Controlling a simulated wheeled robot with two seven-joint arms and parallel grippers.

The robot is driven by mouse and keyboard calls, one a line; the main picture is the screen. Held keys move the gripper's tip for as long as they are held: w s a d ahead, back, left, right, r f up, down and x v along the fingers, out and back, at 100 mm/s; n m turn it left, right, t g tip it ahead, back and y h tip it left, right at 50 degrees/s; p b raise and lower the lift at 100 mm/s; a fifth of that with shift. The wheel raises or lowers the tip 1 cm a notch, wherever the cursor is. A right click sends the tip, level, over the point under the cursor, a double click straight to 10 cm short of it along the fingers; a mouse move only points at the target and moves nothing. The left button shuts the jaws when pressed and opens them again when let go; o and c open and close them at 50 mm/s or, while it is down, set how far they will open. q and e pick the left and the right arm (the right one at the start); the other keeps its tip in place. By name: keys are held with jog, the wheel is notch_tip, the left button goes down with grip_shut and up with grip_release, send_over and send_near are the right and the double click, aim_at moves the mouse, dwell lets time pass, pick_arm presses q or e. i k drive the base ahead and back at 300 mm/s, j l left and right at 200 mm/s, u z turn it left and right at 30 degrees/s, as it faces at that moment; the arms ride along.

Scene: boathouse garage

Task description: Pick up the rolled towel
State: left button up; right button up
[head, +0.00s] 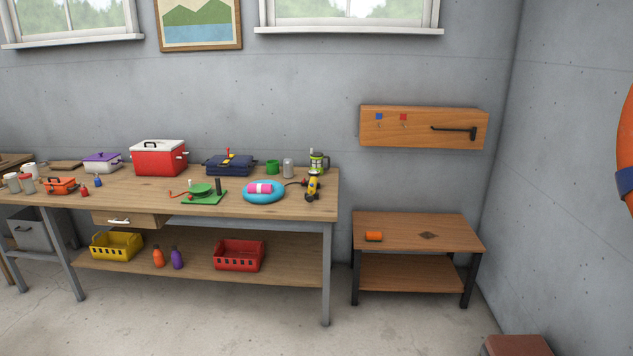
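A pink roll with a white band (259,188), which looks like a rolled towel, lies on a round blue dish or ring (264,198) near the right end of the long workbench. A small orange cylinder (374,236) lies on the low side table to the right; at this size I cannot tell whether it is also a rolled towel. Neither of my grippers is in view.
The long workbench (140,199) also holds a red cooler (159,161), a green tray (204,197), a yellow and black tool (313,187) and jars. The low side table (410,222) stands apart to its right. Concrete floor (250,325) in front is clear.

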aim_at(252, 188)
jog(key=i, duration=1.65)
